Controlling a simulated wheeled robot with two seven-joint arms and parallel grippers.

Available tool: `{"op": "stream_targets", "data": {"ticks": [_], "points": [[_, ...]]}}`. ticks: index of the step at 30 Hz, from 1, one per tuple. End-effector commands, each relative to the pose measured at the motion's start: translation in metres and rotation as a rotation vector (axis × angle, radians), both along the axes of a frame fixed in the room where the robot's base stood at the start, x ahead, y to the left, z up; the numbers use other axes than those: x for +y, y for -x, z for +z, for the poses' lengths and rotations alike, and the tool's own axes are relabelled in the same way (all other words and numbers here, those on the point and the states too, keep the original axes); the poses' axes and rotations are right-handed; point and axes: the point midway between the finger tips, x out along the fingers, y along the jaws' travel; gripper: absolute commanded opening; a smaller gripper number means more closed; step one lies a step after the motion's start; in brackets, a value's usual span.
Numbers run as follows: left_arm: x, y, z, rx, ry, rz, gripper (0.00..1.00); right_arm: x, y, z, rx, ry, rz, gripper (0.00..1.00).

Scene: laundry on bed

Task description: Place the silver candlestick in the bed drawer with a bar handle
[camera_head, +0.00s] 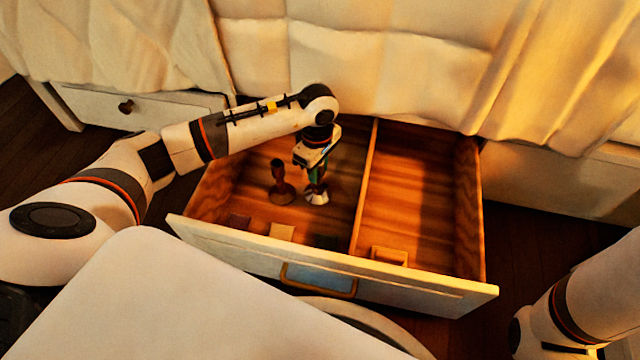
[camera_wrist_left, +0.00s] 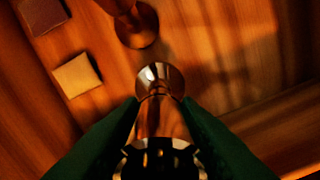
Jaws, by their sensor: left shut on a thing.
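The silver candlestick (camera_head: 317,195) is upright inside the left compartment of the open bed drawer (camera_head: 330,262), which has a bar handle (camera_head: 318,281) on its front. My left gripper (camera_head: 318,172) points down and is shut on the candlestick's upper part. In the left wrist view the candlestick (camera_wrist_left: 157,80) lies between the two dark green fingers, its round base toward the drawer floor. I cannot tell whether the base touches the floor. My right gripper is out of view; only part of my right arm shows at the lower right.
A brown candlestick (camera_head: 281,184) stands just left of the silver one. Small flat blocks (camera_head: 282,231) lie along the drawer's front. A divider (camera_head: 364,188) separates the right compartment, mostly bare with a tan block (camera_head: 389,255). Another drawer with a knob (camera_head: 126,107) is shut.

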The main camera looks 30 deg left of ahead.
Motion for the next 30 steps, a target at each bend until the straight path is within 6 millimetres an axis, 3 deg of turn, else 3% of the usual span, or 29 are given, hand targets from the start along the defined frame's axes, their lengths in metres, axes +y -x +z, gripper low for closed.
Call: {"op": "stream_targets", "data": {"ticks": [9, 20, 21, 24, 30], "points": [[0.000, 0.000, -0.039, 0.000, 0.001, 0.000, 0.00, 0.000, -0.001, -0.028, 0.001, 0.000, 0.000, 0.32], [0.000, 0.000, -0.040, -0.001, 0.000, -0.001, 0.00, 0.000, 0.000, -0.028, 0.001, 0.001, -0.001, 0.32], [0.000, 0.000, -0.040, -0.001, 0.000, -0.001, 0.33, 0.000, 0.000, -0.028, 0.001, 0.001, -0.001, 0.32], [0.000, 0.000, -0.040, 0.000, 0.000, -0.001, 0.49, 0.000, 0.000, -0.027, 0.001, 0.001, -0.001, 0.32], [0.000, 0.000, -0.040, 0.000, 0.000, -0.001, 0.52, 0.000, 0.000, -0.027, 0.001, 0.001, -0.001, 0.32]]}}
